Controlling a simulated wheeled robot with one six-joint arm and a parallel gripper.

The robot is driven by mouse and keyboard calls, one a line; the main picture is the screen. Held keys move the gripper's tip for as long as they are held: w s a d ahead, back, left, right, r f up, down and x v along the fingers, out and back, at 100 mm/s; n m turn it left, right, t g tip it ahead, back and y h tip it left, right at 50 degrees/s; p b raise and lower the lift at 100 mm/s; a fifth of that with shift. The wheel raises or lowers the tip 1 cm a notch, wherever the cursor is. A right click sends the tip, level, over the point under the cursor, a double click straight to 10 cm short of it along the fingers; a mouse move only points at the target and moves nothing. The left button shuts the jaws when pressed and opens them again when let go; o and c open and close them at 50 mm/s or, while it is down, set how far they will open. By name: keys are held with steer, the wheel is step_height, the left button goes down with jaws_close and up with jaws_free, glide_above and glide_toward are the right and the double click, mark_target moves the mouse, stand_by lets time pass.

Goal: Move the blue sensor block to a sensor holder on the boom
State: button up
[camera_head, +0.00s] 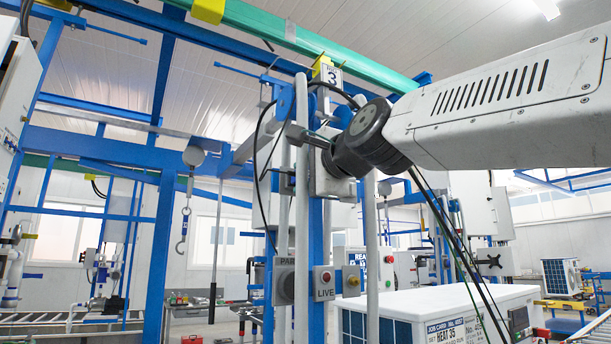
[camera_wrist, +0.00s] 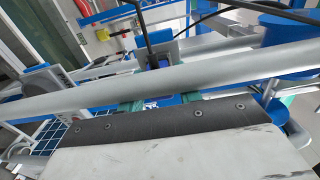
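My gripper (camera_head: 308,136) is high beside the blue post (camera_head: 316,225) and grey pipes of the station marked 3. In the wrist view, two green fingertips (camera_wrist: 160,101) show at the gripper's dark front edge. A small blue patch (camera_wrist: 153,104) shows between them. I cannot tell whether it is the blue sensor block or the post behind. A pale pipe (camera_wrist: 230,68) crosses in front and hides much of the fingers. The grey-blue boom (camera_head: 250,140) runs by the post top. I cannot make out a sensor holder on it.
PARK (camera_head: 285,281) and LIVE (camera_head: 324,283) boxes are mounted low on the post. Black cables (camera_head: 452,235) hang near my wrist. A hook (camera_head: 184,228) hangs at left. The pipes leave little room around my gripper.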

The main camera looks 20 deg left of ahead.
steer(key=shift+o, duration=1)
steer(key=v, duration=0.8)
steer(key=shift+a, duration=0.1)
step_height(320, 180, down, 11)
steer(key=n+g+h, duration=0.2)
steer(key=n+g, duration=0.1)
steer(key=n, duration=0.2)
steer(key=s+d+f+n+g+h, duration=0.1)
steer(key=s+d+f+n+h, duration=0.15)
steer(key=d+f, duration=0.45)
steer(key=s+d+f+n+g+h, duration=0.1)
steer(key=d+f+g+h, duration=0.2)
steer(key=f, duration=0.6)
steer(key=s+d+f+g+h, duration=0.1)
steer(key=s+d+f+h, duration=0.1)
steer(key=s+d+f, duration=0.4)
steer(key=s+d+f+g+h, duration=0.1)
steer(key=s+d+f+h, duration=0.1)
steer(key=s+d+f, duration=0.4)
steer(key=s+d+f+g+h, duration=0.1)
steer(key=s+d+f+h, duration=0.1)
steer(key=s+d+f, duration=0.4)
steer(key=d+f, duration=0.5)
steer(key=d, duration=0.6)
steer(key=shift+d, duration=0.35)
